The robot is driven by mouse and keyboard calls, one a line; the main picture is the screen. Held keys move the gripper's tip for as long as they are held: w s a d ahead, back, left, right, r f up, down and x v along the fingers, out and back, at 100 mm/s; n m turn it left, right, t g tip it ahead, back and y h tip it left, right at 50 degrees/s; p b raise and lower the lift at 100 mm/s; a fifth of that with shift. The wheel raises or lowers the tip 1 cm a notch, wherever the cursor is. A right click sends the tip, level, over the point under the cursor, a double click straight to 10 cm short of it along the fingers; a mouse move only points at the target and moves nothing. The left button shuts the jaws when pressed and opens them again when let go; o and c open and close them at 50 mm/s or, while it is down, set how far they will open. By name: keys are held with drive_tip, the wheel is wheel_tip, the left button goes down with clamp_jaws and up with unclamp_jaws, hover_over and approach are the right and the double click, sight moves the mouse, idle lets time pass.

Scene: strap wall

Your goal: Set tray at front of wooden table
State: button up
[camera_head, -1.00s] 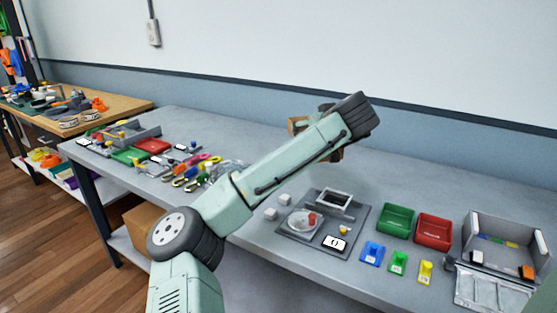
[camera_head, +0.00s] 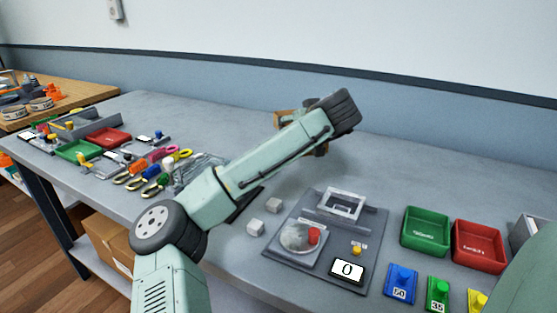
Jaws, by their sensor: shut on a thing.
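My gripper (camera_head: 318,146) is mostly hidden behind my own wrist, above the back of the grey bench. It is shut on a tan, wood-coloured piece (camera_head: 284,118), of which only a corner and edge show beside the wrist. I cannot tell its full shape or whether it is the tray. The wooden table (camera_head: 78,93) stands at the far left, beyond the bench's end, partly cut off by the picture edge. Orange items and round tins lie on it.
The grey bench (camera_head: 380,170) fills the middle. A scale (camera_head: 335,225), a green bin (camera_head: 425,231) and a red bin (camera_head: 479,246) stand on its right. Tools and small bins crowd its left. A cardboard box (camera_head: 108,243) sits underneath.

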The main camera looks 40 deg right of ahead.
wheel_tip(320, 180, down, 8)
drive_tip(key=shift+a+f+p, duration=0.1)
drive_tip(key=shift+p, duration=0.65)
drive_tip(key=shift+f, duration=0.1)
drive_tip(key=o, duration=1.1)
drive_tip(key=shift+r, duration=0.3)
drive_tip(key=b+v, duration=0.2)
drive_tip(key=v, duration=0.8)
drive_tip(key=shift+s, duration=0.35)
drive_tip(key=shift+s+a+r+b, duration=0.3)
drive_tip(key=shift+s+a+r, duration=0.05)
drive_tip(key=shift+s, duration=0.15)
